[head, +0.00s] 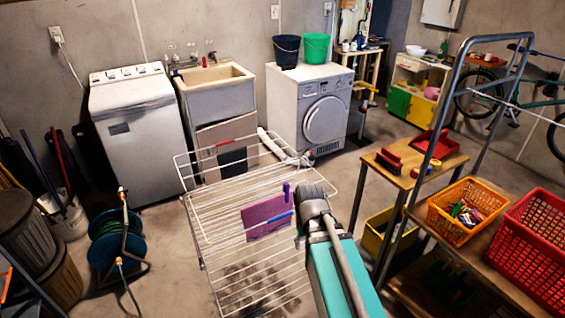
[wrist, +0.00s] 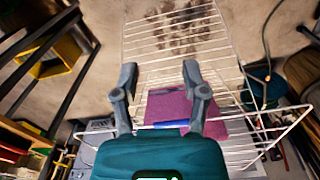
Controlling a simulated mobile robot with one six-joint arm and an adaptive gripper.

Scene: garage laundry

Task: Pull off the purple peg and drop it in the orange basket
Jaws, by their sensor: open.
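The purple peg (head: 286,191) stands upright at the top right of a purple cloth (head: 262,217) on the white wire drying rack (head: 222,190). A blue bar-like thing (head: 270,227) crosses the cloth's lower part; a blue piece (wrist: 171,125) also shows in the wrist view, between my fingers near the palm. My gripper (head: 311,193) is just right of the purple peg in the head view. In the wrist view my gripper (wrist: 160,74) has its fingers spread, with the cloth (wrist: 183,108) beyond them. I cannot make out the purple peg there. The orange basket (head: 440,203) holds several coloured pegs.
The orange basket is on a wooden bench at right, beside a red basket (head: 537,252). A small wooden table (head: 398,172) with red trays and a blue-grey metal frame (head: 448,90) stand between rack and bench. A hose reel (head: 117,237) is left of the rack.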

